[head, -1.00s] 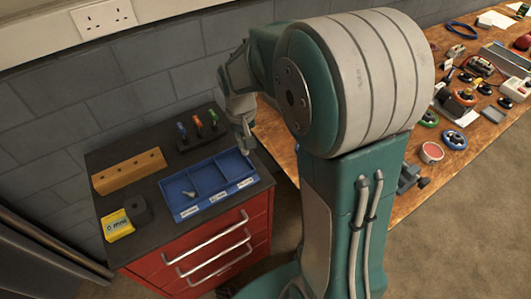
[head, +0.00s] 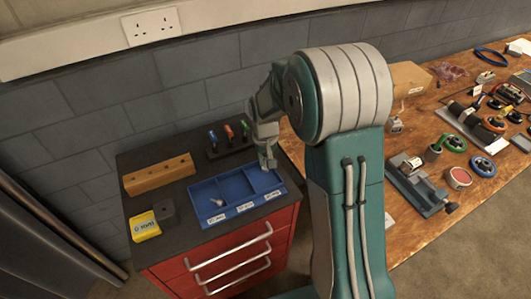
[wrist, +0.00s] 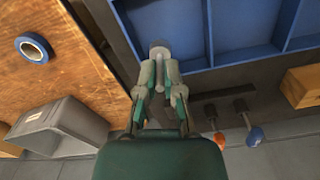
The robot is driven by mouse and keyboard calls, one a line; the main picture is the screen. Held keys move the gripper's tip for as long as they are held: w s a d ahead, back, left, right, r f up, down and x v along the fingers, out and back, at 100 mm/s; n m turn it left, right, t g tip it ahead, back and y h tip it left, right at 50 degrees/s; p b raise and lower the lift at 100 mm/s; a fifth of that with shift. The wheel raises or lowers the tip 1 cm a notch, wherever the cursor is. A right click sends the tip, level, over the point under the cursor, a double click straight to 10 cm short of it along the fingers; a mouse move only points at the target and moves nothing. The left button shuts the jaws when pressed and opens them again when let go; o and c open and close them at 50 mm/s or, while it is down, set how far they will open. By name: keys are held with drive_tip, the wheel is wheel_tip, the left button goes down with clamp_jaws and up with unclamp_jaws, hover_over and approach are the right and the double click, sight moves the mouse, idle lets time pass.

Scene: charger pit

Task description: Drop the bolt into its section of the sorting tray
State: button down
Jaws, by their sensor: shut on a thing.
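The blue sorting tray (head: 237,209) lies on the dark top of a red drawer cabinet, with white labels along its front that I cannot read. A small grey metal piece (head: 217,202) lies in its left section. My gripper (head: 268,166) is at the tray's right section in the head view. In the wrist view my gripper (wrist: 159,78) is shut on the bolt (wrist: 159,53), whose round grey head points away from the fingers. The bolt appears over the right section, near its back edge; the tray's blue wall (wrist: 215,65) shows beside it. Its height above the tray is unclear.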

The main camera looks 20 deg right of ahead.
drive_tip(key=shift+d+f, duration=0.25)
drive_tip(key=shift+d, duration=0.25)
drive_tip(key=c, duration=0.7)
unclamp_jaws()
drive_tip(key=shift+a, duration=0.35)
drive_tip(key=shift+d, duration=0.1)
drive_tip(key=shift+r, duration=0.35)
wheel_tip(320, 180, up, 11)
drive_tip(key=shift+r, duration=0.1)
